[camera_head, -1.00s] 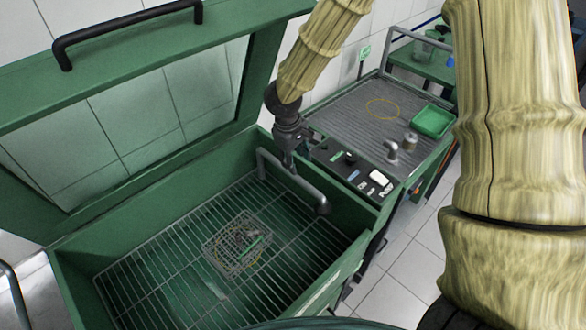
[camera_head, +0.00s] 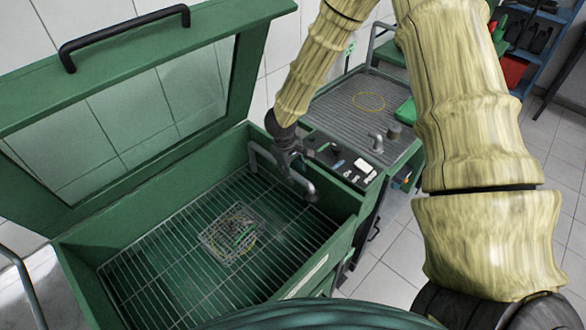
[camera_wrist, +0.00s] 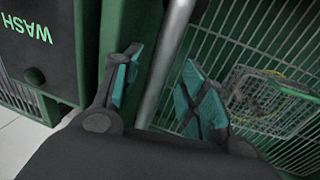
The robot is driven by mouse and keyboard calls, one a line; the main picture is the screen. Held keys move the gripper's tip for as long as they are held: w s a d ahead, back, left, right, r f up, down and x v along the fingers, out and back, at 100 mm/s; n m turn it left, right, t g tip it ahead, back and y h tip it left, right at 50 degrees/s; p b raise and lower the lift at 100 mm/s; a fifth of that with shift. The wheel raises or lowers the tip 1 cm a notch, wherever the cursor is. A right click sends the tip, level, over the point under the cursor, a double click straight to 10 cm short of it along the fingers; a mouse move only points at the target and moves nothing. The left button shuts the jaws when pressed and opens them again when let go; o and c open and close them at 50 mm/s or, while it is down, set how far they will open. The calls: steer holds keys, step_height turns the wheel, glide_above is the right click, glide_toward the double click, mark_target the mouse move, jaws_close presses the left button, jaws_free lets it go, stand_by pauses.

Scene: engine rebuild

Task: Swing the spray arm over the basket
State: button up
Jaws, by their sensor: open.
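The spray arm (camera_head: 303,184) is a bent grey metal tube at the right inner wall of the open green washer (camera_head: 75,290). It runs along that wall, to the right of the basket. The small wire basket (camera_head: 213,240) sits on the washer's rack with small parts inside, some green. My gripper (camera_head: 290,168) is at the spray arm. In the wrist view its two teal fingers (camera_wrist: 162,85) stand apart with the spray arm tube (camera_wrist: 166,65) between them, and are not closed on it. The basket also shows there at the right (camera_wrist: 238,82).
The washer's lid (camera_head: 225,85) stands raised at the back left. A control panel (camera_head: 345,165) adjoins the right wall, with a ribbed drain top (camera_head: 350,105) and a tap (camera_head: 377,142) behind it. The rack (camera_head: 165,260) has free room around the basket.

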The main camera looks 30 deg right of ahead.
steer(key=shift+f, duration=0.25)
steer(key=shift+w+d+f, duration=0.1)
steer(key=shift+w+f, duration=0.5)
steer(key=shift+f, duration=0.1)
steer(key=shift+s+r, duration=0.3)
steer(key=shift+s, duration=0.05)
steer(key=shift+w+f, duration=0.15)
steer(key=shift+w, duration=0.05)
jaws_close()
